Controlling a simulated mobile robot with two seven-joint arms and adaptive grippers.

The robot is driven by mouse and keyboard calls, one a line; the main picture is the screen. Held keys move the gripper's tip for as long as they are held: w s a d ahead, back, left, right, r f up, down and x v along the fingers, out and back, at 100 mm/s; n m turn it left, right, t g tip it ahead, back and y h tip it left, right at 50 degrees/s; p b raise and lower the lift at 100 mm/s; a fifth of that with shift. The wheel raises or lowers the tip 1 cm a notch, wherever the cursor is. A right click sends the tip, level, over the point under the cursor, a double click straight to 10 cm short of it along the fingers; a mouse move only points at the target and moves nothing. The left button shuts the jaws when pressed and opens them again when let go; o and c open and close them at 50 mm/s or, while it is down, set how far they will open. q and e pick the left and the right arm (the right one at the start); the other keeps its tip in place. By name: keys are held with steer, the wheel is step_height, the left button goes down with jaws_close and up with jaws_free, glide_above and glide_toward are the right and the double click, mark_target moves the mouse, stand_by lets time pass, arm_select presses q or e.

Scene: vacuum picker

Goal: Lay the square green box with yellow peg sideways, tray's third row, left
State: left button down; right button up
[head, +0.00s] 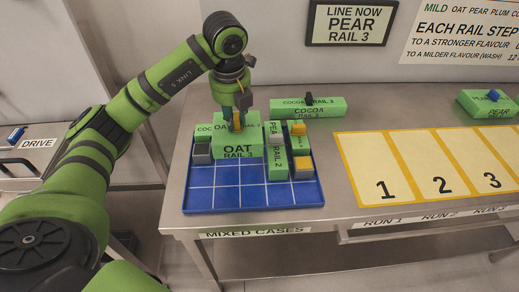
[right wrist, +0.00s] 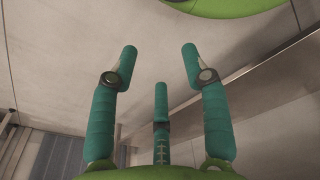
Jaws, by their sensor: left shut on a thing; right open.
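My left gripper (head: 238,122) is shut on the yellow peg on top of the square green OAT box (head: 240,143), marked RAIL 3. The box is upright, its label facing the front, over the back middle of the blue gridded tray (head: 222,209). I cannot tell whether its underside touches the tray. The front rows of the tray are bare, including the front left. My right gripper (right wrist: 160,62) is open and empty in the right wrist view, with bare wall and floor beyond its fingers.
Beside the OAT box stand a green PEAR box (head: 276,165), small boxes with yellow pegs (head: 303,172) and a grey-pegged box (head: 201,158). A COCOA box (head: 204,130) is partly hidden behind. Another long COCOA box (head: 325,112) lies behind the tray. Numbered yellow-edged lanes (head: 383,158) lie right.

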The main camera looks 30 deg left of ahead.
mark_target(234, 135)
arm_select(q)
steer(key=f, duration=0.2)
steer(key=f+p, duration=0.1)
steer(key=f, duration=0.2)
steer(key=shift+s+f+p, duration=0.35)
steer(key=shift+s+p, duration=0.05)
step_height(234, 135, down, 4)
steer(key=shift+w+r+p, duration=0.1)
steer(key=shift+w+p, duration=0.05)
steer(key=shift+p, duration=0.4)
steer(key=shift+f, duration=0.25)
steer(key=c, duration=1.1)
jaws_free()
steer(key=shift+o, duration=0.2)
arm_select(e)
steer(key=shift+g, duration=0.3)
steer(key=s, duration=0.1)
steer(key=s+r, duration=0.2)
steer(key=shift+s+d+r, duration=0.2)
steer(key=shift+s+r, duration=0.05)
steer(key=shift+s, duration=0.1)
arm_select(q)
steer(key=shift+r, duration=0.1)
